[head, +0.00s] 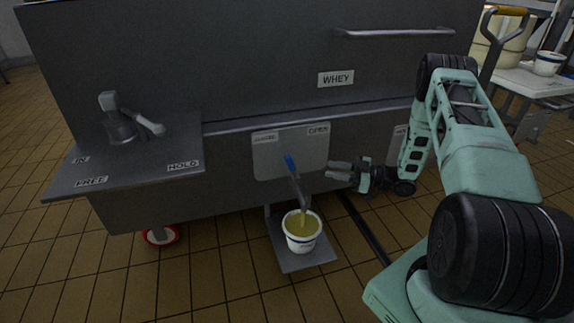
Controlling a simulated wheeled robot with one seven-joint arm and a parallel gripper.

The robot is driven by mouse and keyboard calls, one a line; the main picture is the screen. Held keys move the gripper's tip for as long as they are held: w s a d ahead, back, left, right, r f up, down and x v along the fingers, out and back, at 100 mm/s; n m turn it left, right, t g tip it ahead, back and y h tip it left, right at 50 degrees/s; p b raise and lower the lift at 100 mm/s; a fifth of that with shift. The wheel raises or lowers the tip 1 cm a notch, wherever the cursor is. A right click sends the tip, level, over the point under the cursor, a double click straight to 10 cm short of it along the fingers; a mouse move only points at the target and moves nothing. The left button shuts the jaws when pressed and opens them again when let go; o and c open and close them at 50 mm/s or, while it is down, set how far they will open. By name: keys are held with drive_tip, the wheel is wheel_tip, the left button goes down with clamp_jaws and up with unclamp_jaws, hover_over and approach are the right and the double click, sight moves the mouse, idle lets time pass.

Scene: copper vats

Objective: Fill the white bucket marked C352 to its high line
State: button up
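A white bucket (301,241) with a dark band stands on a low grey shelf under a tap. Yellow liquid (302,225) shows inside it. Its marking and high line are too small to read. The tap's blue handle (290,163) points up and slightly left, between a left label that seems to read CLOSED (265,137) and a right label OPEN (318,130). The spout (299,190) hangs over the bucket; I cannot clearly tell whether liquid is running. My gripper (329,170) is right of the handle, apart from it, fingers pointing left, open and empty.
The grey WHEY vat (240,70) fills the back, with a rail (395,32) on it. A side shelf (130,165) at left carries a metal fixture (125,122). Another white bucket (547,63) stands on a table at right. Tiled floor (210,280) is clear in front.

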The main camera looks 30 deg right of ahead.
sight(289, 164)
drive_tip(key=b+x, duration=0.4)
drive_tip(key=x, duration=1.1)
clamp_jaws()
drive_tip(key=shift+a+r+n+p, duration=0.2)
drive_tip(key=shift+a+n+p, duration=0.1)
drive_tip(key=shift+p, duration=0.5)
drive_tip(key=shift+w+a+g+h+p, duration=0.1)
drive_tip(key=shift+a+g+h+p, duration=0.15)
drive_tip(key=shift+g+h+p, duration=0.25)
drive_tip(key=shift+w+a+f+n+g+h+p, duration=0.1)
drive_tip(key=shift+a+f+n+g+h+p, duration=0.3)
drive_tip(key=shift+p, duration=0.55)
drive_tip(key=shift+f+h, duration=0.3)
drive_tip(key=shift+f, duration=0.05)
